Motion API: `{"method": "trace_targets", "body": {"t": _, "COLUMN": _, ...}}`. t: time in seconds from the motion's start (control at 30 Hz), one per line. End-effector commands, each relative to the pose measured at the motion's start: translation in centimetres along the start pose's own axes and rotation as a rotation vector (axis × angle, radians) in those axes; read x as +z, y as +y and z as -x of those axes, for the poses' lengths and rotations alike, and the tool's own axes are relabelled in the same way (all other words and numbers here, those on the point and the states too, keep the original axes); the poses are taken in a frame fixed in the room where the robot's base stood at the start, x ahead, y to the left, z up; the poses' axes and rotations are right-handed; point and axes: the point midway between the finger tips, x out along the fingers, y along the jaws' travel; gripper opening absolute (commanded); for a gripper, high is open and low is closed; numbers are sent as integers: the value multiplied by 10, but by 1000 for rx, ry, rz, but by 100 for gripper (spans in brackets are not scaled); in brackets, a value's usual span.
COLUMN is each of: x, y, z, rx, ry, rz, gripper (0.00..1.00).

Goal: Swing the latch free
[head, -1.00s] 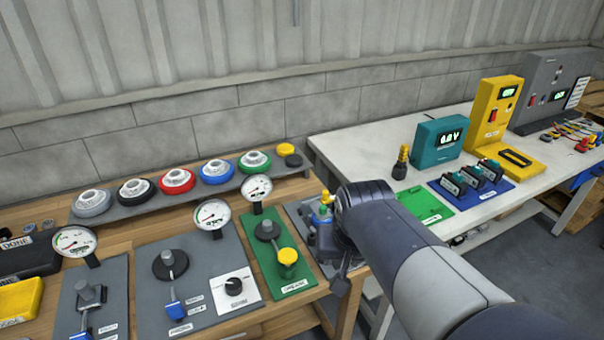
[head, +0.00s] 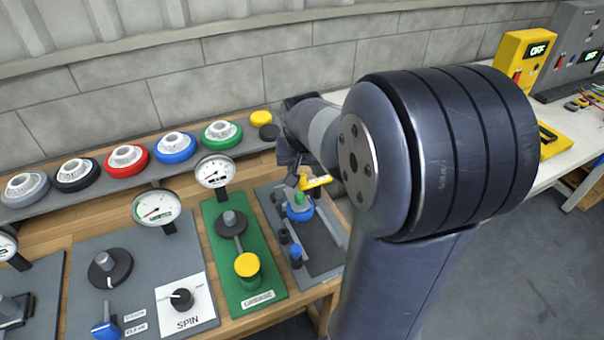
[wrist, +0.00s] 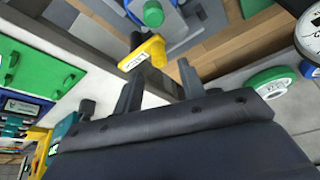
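The latch is a yellow lever with a white label (head: 315,182). It sits at the grey fixture plate (head: 318,262) on the wooden bench, close to a green-topped blue knob (head: 300,208). In the wrist view the yellow latch (wrist: 146,52) lies just beyond my fingertips, with the green cap (wrist: 153,13) above it. In the head view my gripper (head: 296,172) is beside the latch, partly dark against my arm. I cannot tell whether a finger touches the latch.
A green panel with a yellow knob (head: 247,265) and a gauge (head: 214,171) stand left of the fixture. Several coloured wheels, including a green one (head: 221,135), line the rear shelf. A white table (head: 500,150) with yellow meters is at the right.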

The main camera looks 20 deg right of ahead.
Motion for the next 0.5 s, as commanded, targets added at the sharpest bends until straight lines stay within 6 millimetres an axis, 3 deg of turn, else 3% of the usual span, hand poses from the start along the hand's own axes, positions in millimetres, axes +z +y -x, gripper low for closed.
{"method": "trace_targets", "body": {"t": 0.2, "x": 0, "y": 0, "z": -33, "rx": 1, "ry": -2, "rz": 0, "gripper": 39}}
{"method": "trace_targets", "body": {"t": 0.5, "x": 0, "y": 0, "z": -44, "rx": 0, "ry": 1, "rz": 0, "gripper": 39}}
